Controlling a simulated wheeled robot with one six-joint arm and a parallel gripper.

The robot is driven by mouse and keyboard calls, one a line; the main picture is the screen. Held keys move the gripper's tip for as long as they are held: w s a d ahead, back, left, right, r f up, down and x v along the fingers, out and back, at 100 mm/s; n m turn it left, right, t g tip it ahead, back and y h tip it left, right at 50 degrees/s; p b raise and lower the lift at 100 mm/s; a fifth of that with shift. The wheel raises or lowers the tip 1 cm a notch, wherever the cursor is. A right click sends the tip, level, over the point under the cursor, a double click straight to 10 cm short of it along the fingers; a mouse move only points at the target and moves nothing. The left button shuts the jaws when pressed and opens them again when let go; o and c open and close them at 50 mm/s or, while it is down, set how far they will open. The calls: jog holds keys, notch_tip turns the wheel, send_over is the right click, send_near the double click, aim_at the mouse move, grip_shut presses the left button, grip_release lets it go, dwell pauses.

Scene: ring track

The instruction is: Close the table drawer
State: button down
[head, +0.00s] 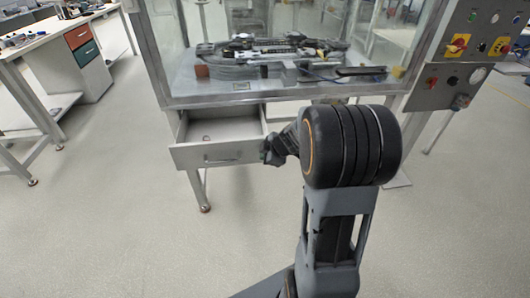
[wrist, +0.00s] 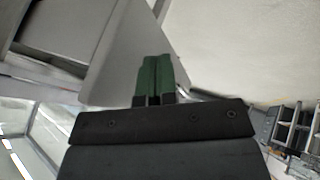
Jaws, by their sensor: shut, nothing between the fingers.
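The table drawer (head: 220,154) is pulled out below the glass-walled table (head: 270,98). Its grey front has a small handle, and its inside shows from above. My gripper (head: 268,152) is at the right end of the drawer front in the head view. In the wrist view my gripper's green fingers (wrist: 153,72) are pressed together, with nothing between them. They overlap the grey drawer panel (wrist: 122,58). I cannot tell whether they touch it. The far right part of the drawer is partly hidden by my arm.
Grey machinery (head: 262,62) stands inside the glass case. A control panel (head: 462,58) with knobs is at the right. A white bench (head: 50,34) and drawer cabinet (head: 82,58) stand at the left. The floor in front is clear.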

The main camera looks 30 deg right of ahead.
jog(key=shift+w+d, duration=0.3)
jog(key=shift+w, duration=0.6)
jog(key=shift+w, duration=0.15)
